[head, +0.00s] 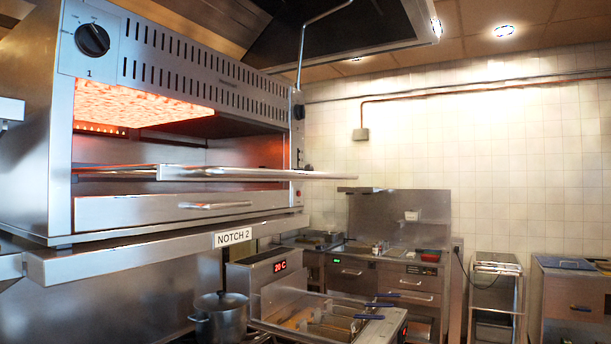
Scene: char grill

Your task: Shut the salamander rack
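The salamander (180,212) is a steel grill box on a wall shelf at the upper left, with its heating element (140,103) glowing orange. Its rack (250,174) is slid out, and the long front bar stands forward of the opening, reaching past the right side of the housing in the picture. A side rail (115,170) runs back from the bar into the opening. A drawer with a handle (210,206) sits below the rack and looks closed. Neither of my grippers is in view.
Below stand a pot (220,318) and a fryer (325,318) with blue-handled baskets. A thin pipe rises near the salamander's right side. The space right of the rack bar looks clear.

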